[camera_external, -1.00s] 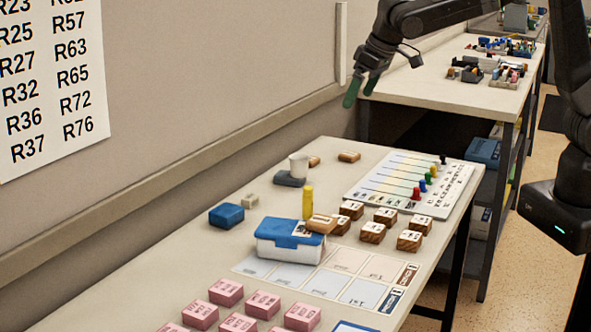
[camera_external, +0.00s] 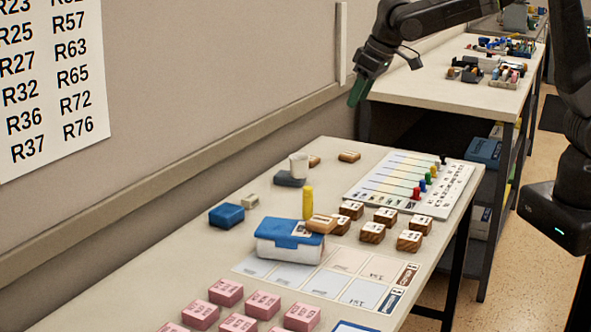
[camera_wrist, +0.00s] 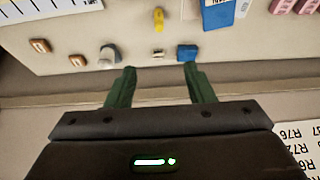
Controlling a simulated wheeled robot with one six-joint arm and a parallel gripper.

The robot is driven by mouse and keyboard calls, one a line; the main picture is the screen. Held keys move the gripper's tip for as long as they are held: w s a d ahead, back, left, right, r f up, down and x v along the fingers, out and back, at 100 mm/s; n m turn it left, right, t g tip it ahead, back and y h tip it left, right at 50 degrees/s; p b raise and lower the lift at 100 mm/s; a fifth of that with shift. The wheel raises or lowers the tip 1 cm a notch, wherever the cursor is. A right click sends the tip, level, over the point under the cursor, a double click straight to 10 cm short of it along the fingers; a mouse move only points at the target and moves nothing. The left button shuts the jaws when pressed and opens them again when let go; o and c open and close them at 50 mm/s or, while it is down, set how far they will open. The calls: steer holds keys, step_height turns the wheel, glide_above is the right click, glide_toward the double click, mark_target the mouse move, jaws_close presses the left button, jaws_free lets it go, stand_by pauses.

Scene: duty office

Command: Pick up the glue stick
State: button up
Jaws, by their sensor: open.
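The yellow upright cylinder (camera_external: 308,203), which looks like the glue stick, stands on the near table behind the blue-lidded white box. It also shows near the top of the wrist view (camera_wrist: 158,20). My gripper (camera_external: 357,93) has green fingers and hangs high near the wall, above and beyond the glue stick in the external view. In the wrist view my gripper (camera_wrist: 160,69) is open, its two fingers apart with nothing between them. The glue stick lies away from the fingertips, roughly in line with the gap.
The blue-lidded box (camera_external: 290,243) and a wooden block (camera_external: 321,224) are close to the glue stick. A blue block (camera_external: 226,215), a small beige block (camera_external: 251,201) and a white cup (camera_external: 299,163) on a grey base stand around it. Wooden cubes (camera_external: 372,232) are to the right.

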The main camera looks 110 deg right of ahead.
steer(key=w+d+f+n+t+b, duration=0.1)
steer(key=w+d+f+n+b, duration=0.15)
steer(key=f+b, duration=0.55)
steer(key=w+d+f+n+t+b, duration=0.15)
steer(key=d+f+b, duration=0.3)
steer(key=f, duration=0.65)
glide_toward(304, 218)
steer(key=w+d, duration=0.2)
steer(key=shift+y, duration=0.3)
steer(key=shift+d+p+x, duration=0.1)
steer(key=shift+p+x, duration=0.3)
steer(key=shift+x, duration=0.95)
steer(key=shift+d+p+x, duration=0.15)
steer(key=shift+p+x, duration=0.2)
steer(key=shift+x, duration=1)
jaws_close()
